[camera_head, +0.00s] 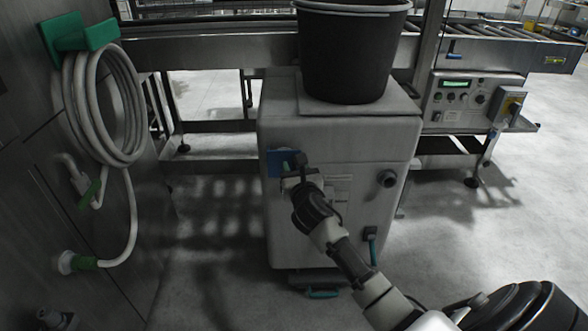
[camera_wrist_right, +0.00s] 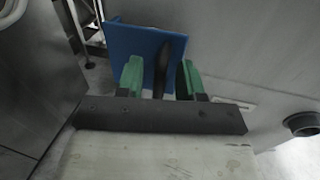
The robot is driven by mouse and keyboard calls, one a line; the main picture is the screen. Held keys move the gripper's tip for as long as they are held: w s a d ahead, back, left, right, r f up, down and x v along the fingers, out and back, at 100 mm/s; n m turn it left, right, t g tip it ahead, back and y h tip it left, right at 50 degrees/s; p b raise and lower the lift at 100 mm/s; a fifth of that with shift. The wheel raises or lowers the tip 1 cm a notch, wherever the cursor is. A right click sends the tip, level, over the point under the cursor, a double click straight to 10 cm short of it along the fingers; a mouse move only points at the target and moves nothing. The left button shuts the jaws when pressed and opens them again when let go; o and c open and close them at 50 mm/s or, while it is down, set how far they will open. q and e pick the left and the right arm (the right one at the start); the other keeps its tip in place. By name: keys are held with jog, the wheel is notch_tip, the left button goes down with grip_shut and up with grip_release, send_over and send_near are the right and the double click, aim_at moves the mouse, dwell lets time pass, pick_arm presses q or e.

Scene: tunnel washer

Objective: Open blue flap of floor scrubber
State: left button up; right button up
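The floor scrubber (camera_head: 338,185) is a grey box-shaped body in the middle of the head view. Its blue flap (camera_head: 284,162) is on the upper left of the side facing me. My right gripper (camera_head: 297,170) is at the flap and covers part of it. In the right wrist view the blue flap (camera_wrist_right: 140,42) stands out at an angle from the grey side. The green fingertips of my right gripper (camera_wrist_right: 161,72) are apart in front of it, with a dark narrow piece between them; contact cannot be told. My left gripper is not in view.
A dark bucket (camera_head: 350,52) stands on top of the scrubber. A coiled white hose (camera_head: 103,105) hangs on a green holder (camera_head: 80,42) on the left metal wall. A conveyor frame (camera_head: 220,50) runs behind. Floor (camera_head: 215,255) is clear between wall and scrubber.

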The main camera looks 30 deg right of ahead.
jog(key=shift+w+d, duration=0.1)
jog(key=shift+w, duration=0.25)
grip_shut()
jog(key=shift+f, duration=0.1)
jog(key=shift+s+a+h, duration=0.1)
jog(key=shift+a+h, duration=0.15)
jog(key=shift+h, duration=0.05)
